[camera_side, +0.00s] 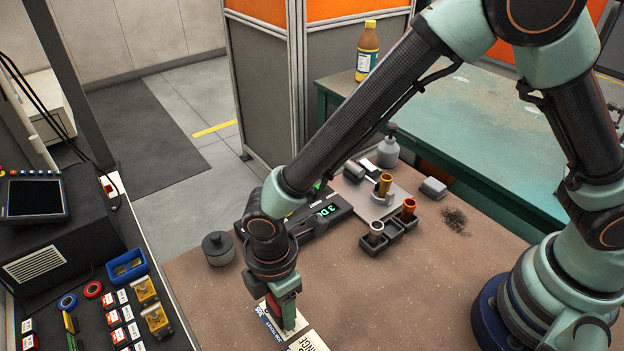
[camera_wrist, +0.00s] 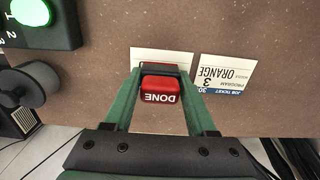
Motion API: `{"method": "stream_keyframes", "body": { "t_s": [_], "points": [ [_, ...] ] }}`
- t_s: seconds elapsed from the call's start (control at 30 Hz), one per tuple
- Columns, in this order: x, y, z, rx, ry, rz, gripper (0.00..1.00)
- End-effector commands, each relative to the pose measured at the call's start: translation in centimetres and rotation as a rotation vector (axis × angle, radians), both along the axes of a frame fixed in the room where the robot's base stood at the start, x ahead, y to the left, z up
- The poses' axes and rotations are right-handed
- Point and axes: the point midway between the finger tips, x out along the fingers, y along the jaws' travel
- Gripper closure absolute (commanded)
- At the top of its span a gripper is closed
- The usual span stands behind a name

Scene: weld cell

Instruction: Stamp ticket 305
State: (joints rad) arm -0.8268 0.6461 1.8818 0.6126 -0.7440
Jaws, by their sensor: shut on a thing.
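My gripper (camera_wrist: 160,95) is shut on a red stamp (camera_wrist: 160,90) marked DONE. In the side view my gripper (camera_side: 285,312) is low over the near end of the brown table. A white ticket (camera_wrist: 160,56) with a blue strip that seems to read 305 lies beneath the stamp, partly hidden. I cannot tell whether the stamp touches it. A second ticket (camera_wrist: 227,78), printed PROGRAM 3 ORANGE, lies just to its right in the wrist view; its number is cut short.
The brown table (camera_side: 420,300) is clear to the right.

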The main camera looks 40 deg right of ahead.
Motion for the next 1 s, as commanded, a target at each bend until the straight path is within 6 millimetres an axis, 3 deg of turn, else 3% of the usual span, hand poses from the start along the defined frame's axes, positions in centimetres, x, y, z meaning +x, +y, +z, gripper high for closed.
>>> {"method": "stream_keyframes", "body": {
  "t_s": [1.0],
  "points": [
    [0.0, 0.0, 6.7, 0.001, -0.001, 0.0, 0.79]
  ]
}}
